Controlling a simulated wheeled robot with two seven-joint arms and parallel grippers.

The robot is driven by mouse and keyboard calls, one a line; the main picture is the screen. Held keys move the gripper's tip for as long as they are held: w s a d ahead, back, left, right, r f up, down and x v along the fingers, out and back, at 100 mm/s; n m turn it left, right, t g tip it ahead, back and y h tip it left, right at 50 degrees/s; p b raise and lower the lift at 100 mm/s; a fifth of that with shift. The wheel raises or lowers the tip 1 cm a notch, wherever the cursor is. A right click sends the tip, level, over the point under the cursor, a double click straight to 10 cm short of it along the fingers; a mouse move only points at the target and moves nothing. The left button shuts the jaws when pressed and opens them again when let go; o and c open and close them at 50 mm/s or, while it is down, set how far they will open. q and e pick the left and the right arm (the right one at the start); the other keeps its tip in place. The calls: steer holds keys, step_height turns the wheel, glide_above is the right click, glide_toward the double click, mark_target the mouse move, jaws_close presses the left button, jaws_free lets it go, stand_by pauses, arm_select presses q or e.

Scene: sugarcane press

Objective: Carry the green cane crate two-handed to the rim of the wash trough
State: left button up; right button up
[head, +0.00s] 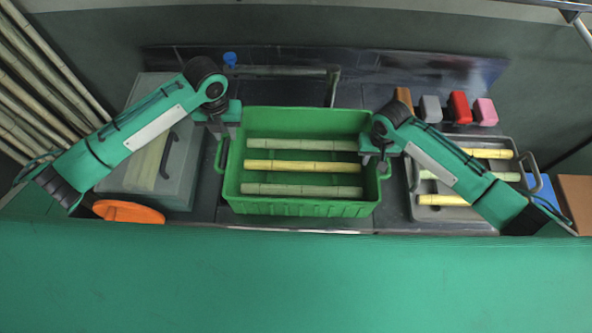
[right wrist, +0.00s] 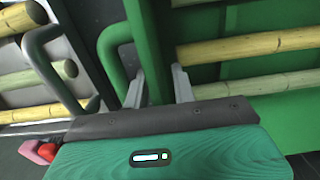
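The green cane crate (head: 300,208) stands on the dark counter in the middle of the head view, with three cane pieces lying in it. My left gripper (head: 226,130) is at the crate's left rim, above its left handle (head: 221,156). Its fingertips are too small to read. My right gripper (head: 377,160) is at the right rim, beside the right handle (head: 386,172). In the right wrist view its two fingers (right wrist: 158,88) are apart, with the crate's green side wall (right wrist: 150,45) between them. The green handle (right wrist: 112,50) lies outside them. I cannot tell whether they press on the wall.
A grey lidded box (head: 130,182) and an orange disc (head: 128,212) lie left of the crate. A handled grey tray (head: 425,213) with canes stands close on the right. Several coloured blocks (head: 459,106) and a tap pipe (head: 290,71) are behind. Canes (head: 40,75) lean at far left.

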step_height(320, 180, up, 12)
steer(key=shift+f, duration=0.2)
stand_by(0.4)
